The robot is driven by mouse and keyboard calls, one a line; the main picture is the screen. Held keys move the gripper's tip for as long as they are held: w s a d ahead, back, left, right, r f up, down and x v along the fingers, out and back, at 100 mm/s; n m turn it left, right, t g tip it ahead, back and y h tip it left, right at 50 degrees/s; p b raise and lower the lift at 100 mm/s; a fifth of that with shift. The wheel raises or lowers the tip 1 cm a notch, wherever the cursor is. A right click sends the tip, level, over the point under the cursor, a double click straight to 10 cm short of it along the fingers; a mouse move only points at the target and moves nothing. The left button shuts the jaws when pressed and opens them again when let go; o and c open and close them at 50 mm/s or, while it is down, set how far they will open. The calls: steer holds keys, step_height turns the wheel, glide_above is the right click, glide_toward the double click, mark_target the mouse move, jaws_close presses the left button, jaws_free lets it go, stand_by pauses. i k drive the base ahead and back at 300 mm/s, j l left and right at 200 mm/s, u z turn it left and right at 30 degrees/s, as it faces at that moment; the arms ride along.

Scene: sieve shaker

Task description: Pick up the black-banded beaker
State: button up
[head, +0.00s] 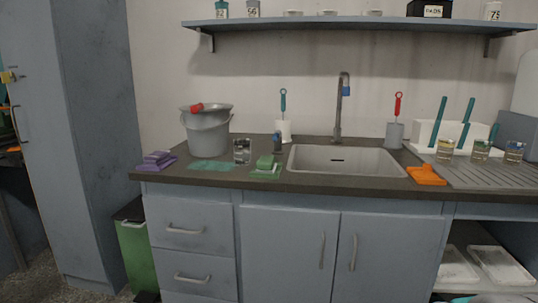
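A clear glass beaker (242,151) with a dark tint stands upright on the counter, left of the sink, between a grey bucket and a green sponge. It may be the black-banded one, but its band is too small to tell for sure. Three more beakers stand on the ribbed drainboard at the right: one with a yellowish look (445,151), one greenish (481,151) and one with blue (515,153). My gripper is not in view.
A grey bucket (208,135) and purple cloths (156,160) are at the left. A green sponge (265,162) lies beside the sink (345,160). An orange item (426,175) lies right of the sink. A shelf (350,25) hangs above, and a green bin (137,250) stands on the floor.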

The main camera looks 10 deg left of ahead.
mark_target(242, 154)
steer(key=i+j+u, duration=0.1)
steer(key=u, duration=0.25)
steer(key=i+u, duration=0.15)
steer(key=u, duration=0.15)
steer(key=i+u, duration=0.15)
steer(key=u, duration=0.2)
